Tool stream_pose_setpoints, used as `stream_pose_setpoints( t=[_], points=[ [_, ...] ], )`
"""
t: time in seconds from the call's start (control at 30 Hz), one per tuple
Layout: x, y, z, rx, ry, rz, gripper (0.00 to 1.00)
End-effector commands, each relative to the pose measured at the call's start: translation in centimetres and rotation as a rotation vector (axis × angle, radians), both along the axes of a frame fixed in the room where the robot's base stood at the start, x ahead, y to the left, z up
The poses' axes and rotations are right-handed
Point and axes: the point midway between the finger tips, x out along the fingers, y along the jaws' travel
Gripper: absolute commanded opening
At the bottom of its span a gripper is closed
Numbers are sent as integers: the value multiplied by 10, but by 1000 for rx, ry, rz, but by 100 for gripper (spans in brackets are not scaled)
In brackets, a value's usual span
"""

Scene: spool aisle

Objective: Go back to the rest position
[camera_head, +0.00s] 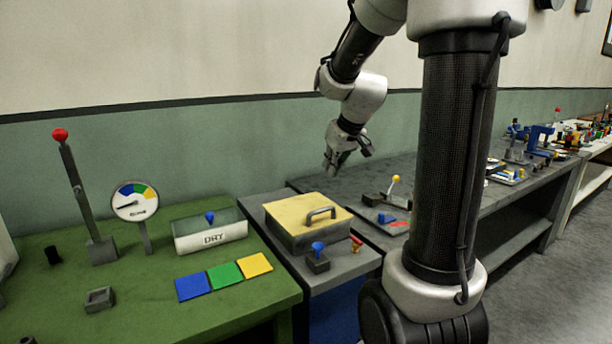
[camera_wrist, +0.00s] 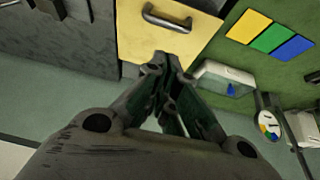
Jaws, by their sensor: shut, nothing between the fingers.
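My gripper (camera_head: 347,160) hangs from my arm in front of the green and cream wall, above the back of the grey benches. In the wrist view my gripper (camera_wrist: 167,62) points down, its fingertips together with nothing between them. The yellow lid (camera_head: 290,219) of a grey box lies below and left of it in the head view. In the wrist view the yellow lid (camera_wrist: 135,40) with its dark handle lies beyond the fingertips, apart from them as far as I can tell.
A green table (camera_head: 150,317) holds a red-knobbed lever (camera_head: 78,195), a dial gauge (camera_head: 136,202), a box marked DRY (camera_head: 211,237) and blue, green and yellow tiles (camera_head: 225,275). A grey bench (camera_head: 330,180) with a yellow-knobbed lever (camera_head: 393,186) and other small items runs right.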

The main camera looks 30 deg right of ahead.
Motion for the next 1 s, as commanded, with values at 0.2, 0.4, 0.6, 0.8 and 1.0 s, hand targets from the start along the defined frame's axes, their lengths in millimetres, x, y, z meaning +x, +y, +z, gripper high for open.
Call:
stream_pose_setpoints(
  t=[0.2,0.4,0.6,0.8,1.0],
  points=[
    [-2,0,1,6,2,-9,0],
    [-41,9,-23,88,148,-113,0],
    [-134,39,-18,102,285,-182,0],
    [-212,64,-6,55,297,-164,0],
    [-244,80,6,15,200,-82,0]
  ],
)
